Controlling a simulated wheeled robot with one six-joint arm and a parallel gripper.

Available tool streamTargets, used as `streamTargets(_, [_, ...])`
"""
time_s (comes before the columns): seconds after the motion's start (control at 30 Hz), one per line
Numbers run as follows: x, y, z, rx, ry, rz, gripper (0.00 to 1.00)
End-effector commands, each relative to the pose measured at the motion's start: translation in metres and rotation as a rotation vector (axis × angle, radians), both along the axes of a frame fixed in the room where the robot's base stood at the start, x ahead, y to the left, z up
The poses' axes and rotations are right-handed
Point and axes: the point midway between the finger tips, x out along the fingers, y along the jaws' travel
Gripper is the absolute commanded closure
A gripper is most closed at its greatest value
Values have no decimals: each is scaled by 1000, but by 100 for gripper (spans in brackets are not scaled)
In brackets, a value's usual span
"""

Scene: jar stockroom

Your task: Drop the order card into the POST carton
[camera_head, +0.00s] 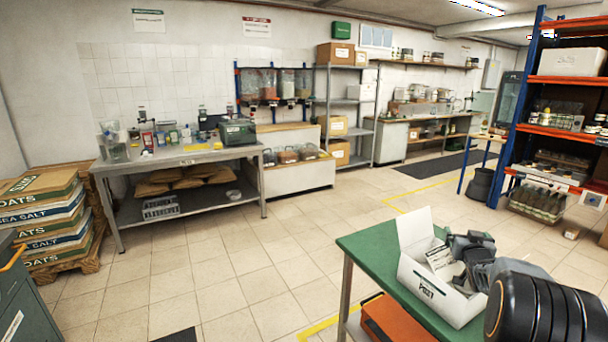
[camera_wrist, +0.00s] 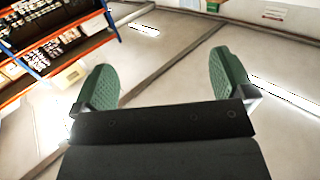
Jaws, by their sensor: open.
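The white POST carton (camera_head: 432,293) stands on the green-topped table (camera_head: 365,246) at the lower right of the head view, its lid flap raised. A white printed card (camera_head: 440,258), which looks like the order card, lies tilted inside the carton. My gripper (camera_wrist: 165,78) is open in the wrist view, its two green pads wide apart with nothing between them. In the head view my grey wrist parts stand just right of the carton and hide part of its right side. I cannot tell whether they touch it.
An orange crate (camera_head: 392,318) sits under the green table. A blue and orange shelf rack (camera_head: 568,80) stands at the right. A steel bench (camera_head: 178,160) and stacked sacks (camera_head: 42,215) are at the left. The tiled floor between is mostly clear.

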Motion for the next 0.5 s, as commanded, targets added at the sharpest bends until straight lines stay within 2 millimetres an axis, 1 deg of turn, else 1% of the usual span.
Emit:
streamTargets(0.13, [0,0,12,-2,-3,1,0])
streamTargets(0.27, [0,0,35,-4,-5,0,0])
streamTargets(0.5, [-36,17,82,-5,-5,-1,0])
